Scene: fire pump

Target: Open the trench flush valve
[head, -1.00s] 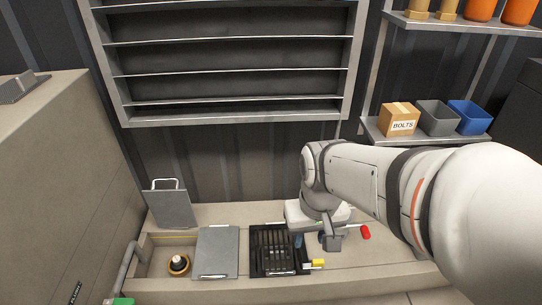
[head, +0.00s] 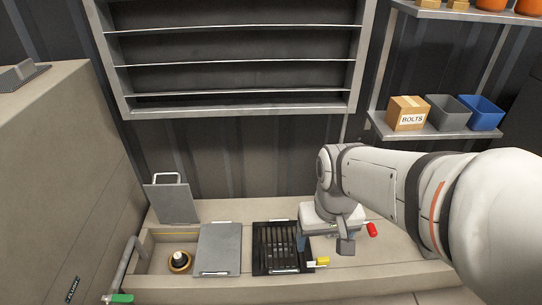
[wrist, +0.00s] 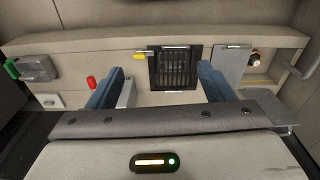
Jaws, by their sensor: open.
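My gripper (wrist: 160,70) is open and empty, its blue fingers spread above the bench with the trench grate between them in the wrist view. In the head view my gripper (head: 325,242) hangs just right of the black grate (head: 268,262). A yellow lever handle (head: 322,262) lies beside the grate; it also shows in the wrist view (wrist: 139,56). A red handle (head: 371,230) is on the other side of my gripper, also in the wrist view (wrist: 91,82). A green handle (wrist: 12,68) is at the far left. Which one is the trench flush valve I cannot tell.
A grey lid plate (head: 218,248) lies beside the grate, next to an opening with a round fitting (head: 180,261). A raised plate with a handle (head: 172,203) stands behind. Another green handle (head: 118,298) and a pipe (head: 126,262) are at the left. Shelves (head: 230,60) are above.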

